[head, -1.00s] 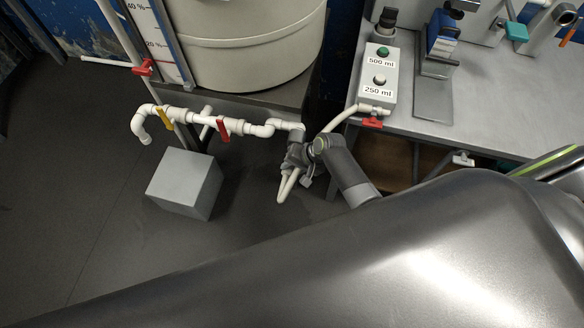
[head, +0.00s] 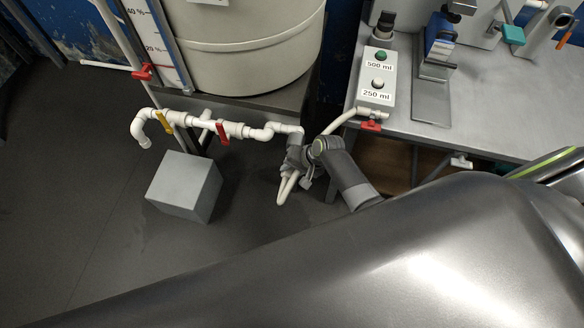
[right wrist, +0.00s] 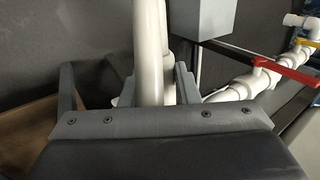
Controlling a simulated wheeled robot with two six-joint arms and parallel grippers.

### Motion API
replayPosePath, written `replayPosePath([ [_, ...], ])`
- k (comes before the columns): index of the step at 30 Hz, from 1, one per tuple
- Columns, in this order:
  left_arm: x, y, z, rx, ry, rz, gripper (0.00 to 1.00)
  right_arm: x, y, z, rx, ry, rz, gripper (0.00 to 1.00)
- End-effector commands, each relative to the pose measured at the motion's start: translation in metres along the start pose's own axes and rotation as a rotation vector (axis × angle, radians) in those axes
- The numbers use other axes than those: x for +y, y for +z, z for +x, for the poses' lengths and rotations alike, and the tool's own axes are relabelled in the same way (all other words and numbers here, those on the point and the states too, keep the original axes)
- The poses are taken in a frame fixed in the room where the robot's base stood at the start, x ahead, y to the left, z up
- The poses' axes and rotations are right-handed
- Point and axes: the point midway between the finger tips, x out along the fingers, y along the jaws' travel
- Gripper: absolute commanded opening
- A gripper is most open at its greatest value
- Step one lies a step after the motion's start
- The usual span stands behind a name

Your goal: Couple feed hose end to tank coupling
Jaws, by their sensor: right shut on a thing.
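The tank (head: 250,45) is a large cream vessel at the top of the head view. White piping with a yellow-handled and a red-handled valve (head: 222,132) runs below it, and its right end (head: 290,129) meets my right gripper. My right gripper (head: 294,158) is shut on the cream feed hose (head: 283,190), which hangs in a loop below it. In the right wrist view the hose (right wrist: 149,50) stands between the fingers. The gripper hides the hose end and the coupling, so I cannot tell whether they are joined. My left gripper is not in view.
A grey block (head: 184,186) stands on the floor below the piping. At the right, a metal table (head: 480,125) carries a box with 500 ml and 250 ml buttons (head: 377,78). A red-handled valve (head: 371,125) sits at its edge. The floor at left is clear.

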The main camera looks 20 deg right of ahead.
Motion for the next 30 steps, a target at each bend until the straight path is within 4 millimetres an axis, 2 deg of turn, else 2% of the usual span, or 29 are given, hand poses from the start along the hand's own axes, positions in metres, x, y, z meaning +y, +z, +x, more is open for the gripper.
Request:
replayPosePath([
  [30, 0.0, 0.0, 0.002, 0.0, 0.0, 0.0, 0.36, 0.0, -0.012, 0.0, 0.0, 0.0, 0.0, 0.04],
])
